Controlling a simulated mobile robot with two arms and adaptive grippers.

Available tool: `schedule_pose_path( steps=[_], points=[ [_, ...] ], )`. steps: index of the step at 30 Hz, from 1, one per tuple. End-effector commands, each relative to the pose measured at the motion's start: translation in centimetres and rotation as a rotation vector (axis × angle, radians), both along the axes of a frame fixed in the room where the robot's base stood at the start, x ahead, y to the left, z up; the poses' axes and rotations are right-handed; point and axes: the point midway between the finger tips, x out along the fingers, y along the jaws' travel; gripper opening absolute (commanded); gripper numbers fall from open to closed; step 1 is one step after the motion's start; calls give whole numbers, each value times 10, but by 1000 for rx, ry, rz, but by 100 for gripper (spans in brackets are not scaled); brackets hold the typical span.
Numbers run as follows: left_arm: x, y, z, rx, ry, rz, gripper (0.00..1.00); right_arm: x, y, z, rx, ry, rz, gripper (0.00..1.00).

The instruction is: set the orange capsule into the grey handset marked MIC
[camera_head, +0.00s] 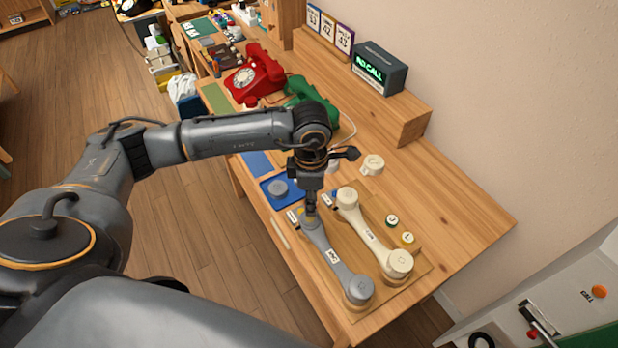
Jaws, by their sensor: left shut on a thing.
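The grey handset (325,247) lies on a wooden board, with a white label on its middle whose letters are too small to read surely. My left gripper (310,208) points down at its upper end, the end nearer the blue tray. It is shut on a small orange-yellow thing, seemingly the orange capsule (311,214), mostly hidden by the fingers. The capsule is at or just over that end; I cannot tell whether it touches. My right gripper is not in view.
A cream handset (372,240) lies to the right, beside a green-rimmed disc (392,220) and a yellowish disc (408,238). A blue tray (268,192) holds a grey cap (278,188). A cream cap (372,165), red phone (258,76) and green phone (312,98) stand farther back.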

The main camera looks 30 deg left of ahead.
Motion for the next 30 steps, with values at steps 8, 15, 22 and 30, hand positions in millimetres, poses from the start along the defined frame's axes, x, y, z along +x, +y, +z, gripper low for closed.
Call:
schedule_pose_path(
  steps=[8, 15, 22, 30],
  points=[
    [6, 8, 2, 13, 3, 309, 5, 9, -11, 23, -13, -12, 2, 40],
    [7, 9, -9, 14, 3, 325, 5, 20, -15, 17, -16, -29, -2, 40],
    [7, 8, -28, 13, 2, 323, 5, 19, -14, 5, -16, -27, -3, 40],
    [6, 8, -51, 14, 3, 323, 5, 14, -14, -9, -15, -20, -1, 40]
  ],
)
